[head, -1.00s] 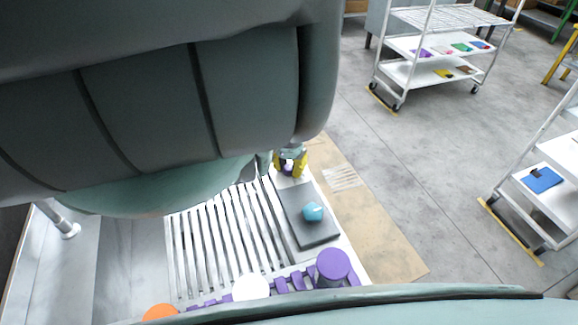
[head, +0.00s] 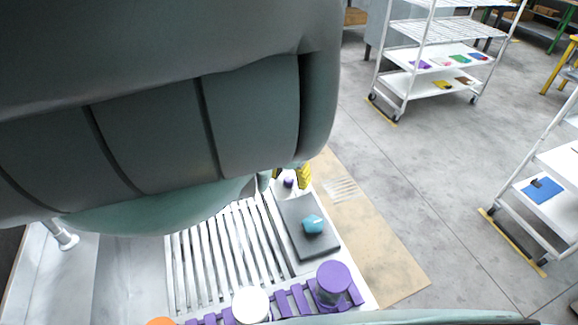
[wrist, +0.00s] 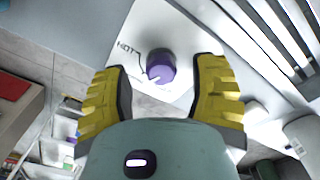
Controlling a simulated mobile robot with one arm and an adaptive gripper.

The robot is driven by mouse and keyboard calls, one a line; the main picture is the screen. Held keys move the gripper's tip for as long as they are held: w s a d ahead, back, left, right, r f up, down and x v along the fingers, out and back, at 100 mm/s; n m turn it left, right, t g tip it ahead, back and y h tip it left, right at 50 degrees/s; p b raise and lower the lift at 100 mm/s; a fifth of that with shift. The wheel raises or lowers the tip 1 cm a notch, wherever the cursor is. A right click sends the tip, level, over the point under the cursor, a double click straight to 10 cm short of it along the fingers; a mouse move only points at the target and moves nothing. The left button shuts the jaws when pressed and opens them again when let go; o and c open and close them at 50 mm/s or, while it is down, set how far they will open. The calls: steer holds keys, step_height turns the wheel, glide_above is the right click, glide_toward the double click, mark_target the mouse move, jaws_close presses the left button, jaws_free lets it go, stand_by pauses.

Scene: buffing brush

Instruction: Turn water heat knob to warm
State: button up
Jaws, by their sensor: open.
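The water heat knob (wrist: 161,67) is a purple round knob with a white pointer mark, on a white panel. Black lettering reading HOT and a thin curved line are printed to its left in the wrist view. The pointer is toward the lower left of the knob's face. My gripper (wrist: 162,72) is open, with one yellow finger on each side of the knob and a gap on both sides. In the head view the knob (head: 288,183) shows small beside a yellow fingertip, under my arm. Whether the fingertips reach down around it is unclear.
A slatted metal rack (head: 220,255) and a dark pad (head: 306,240) with a teal object (head: 313,224) lie near the panel. A purple cylinder (head: 333,280) and a white one (head: 251,303) stand in front. Shelf carts (head: 430,75) stand across open floor.

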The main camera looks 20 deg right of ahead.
mark_target(289, 177)
step_height(289, 177, up, 5)
steer(key=shift+w+a, duration=0.1)
steer(key=shift+w, duration=0.05)
steer(key=shift+r, duration=0.85)
